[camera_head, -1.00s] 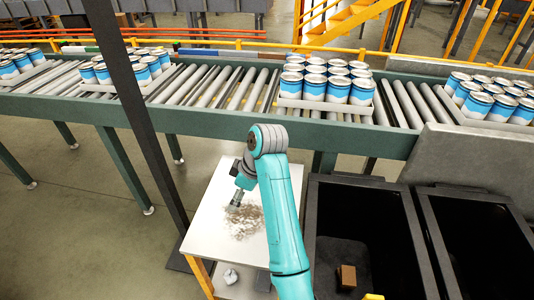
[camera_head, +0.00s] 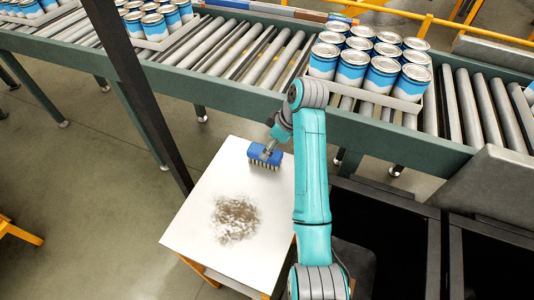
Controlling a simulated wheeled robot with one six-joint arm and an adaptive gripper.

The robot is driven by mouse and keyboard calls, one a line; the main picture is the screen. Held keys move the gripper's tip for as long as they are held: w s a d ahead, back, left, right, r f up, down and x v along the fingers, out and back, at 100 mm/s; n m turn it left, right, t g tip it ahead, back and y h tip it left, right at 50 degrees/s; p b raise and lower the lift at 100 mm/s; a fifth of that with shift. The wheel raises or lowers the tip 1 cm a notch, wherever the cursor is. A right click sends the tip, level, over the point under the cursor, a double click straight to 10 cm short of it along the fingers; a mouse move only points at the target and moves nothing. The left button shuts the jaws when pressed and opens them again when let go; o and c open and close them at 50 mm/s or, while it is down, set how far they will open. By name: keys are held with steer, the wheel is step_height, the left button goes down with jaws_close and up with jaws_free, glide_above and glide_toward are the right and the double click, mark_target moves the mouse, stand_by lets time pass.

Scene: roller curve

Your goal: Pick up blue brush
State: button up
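The blue brush (camera_head: 262,155) is at the far right part of the white tabletop (camera_head: 190,222), with its pale bristles facing down. It sits at or just above the surface; I cannot tell which. My gripper (camera_head: 269,148) is at the top of the brush, pointing down at it, and seems to touch it. The fingers are too small and partly hidden, so I cannot tell whether they are closed on it.
A patch of brown dirt (camera_head: 236,218) lies on the tabletop. Behind stands a roller conveyor (camera_head: 245,110) with trays of blue and white cans (camera_head: 382,72). Dark open bins (camera_head: 385,235) stand to the right. A dark post (camera_head: 140,95) rises at the left.

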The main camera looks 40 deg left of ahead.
steer(key=x, duration=0.6)
steer(key=shift+s+a, duration=0.1)
steer(key=shift+a, duration=0.1)
steer(key=shift+a+f, duration=0.15)
steer(key=shift+f, duration=0.35)
steer(key=shift+f, duration=0.25)
steer(key=c, duration=1.3)
